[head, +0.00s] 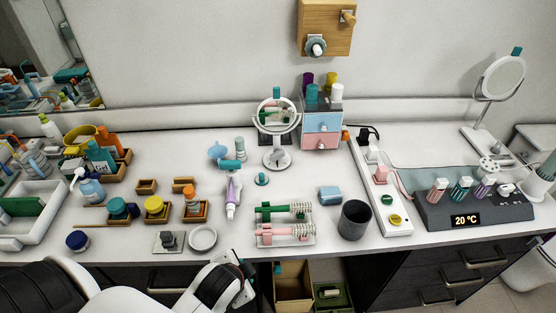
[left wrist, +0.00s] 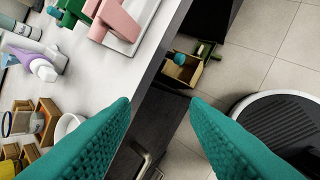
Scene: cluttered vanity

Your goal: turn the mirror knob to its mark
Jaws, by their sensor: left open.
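A round tabletop mirror (head: 292,117) on a white stand is near the back middle of the vanity in the head view, with a small teal piece on top of its frame and a round base below. A second round mirror (head: 502,76) stands at the back right, also with a teal piece on top. Which teal piece is the knob, and any mark, are too small to tell. My left gripper (left wrist: 160,101) is open and empty, with teal fingers over the counter's front edge in the left wrist view, well short of both mirrors. My right gripper is not in view.
A green and pink rack (head: 285,235), a dark cup (head: 353,220) and a white dish (head: 202,238) stand near the front edge. A drawer box (head: 322,133) is right of the middle mirror. Bottles and small trays crowd the left. An open wooden box (head: 293,290) sits below the counter.

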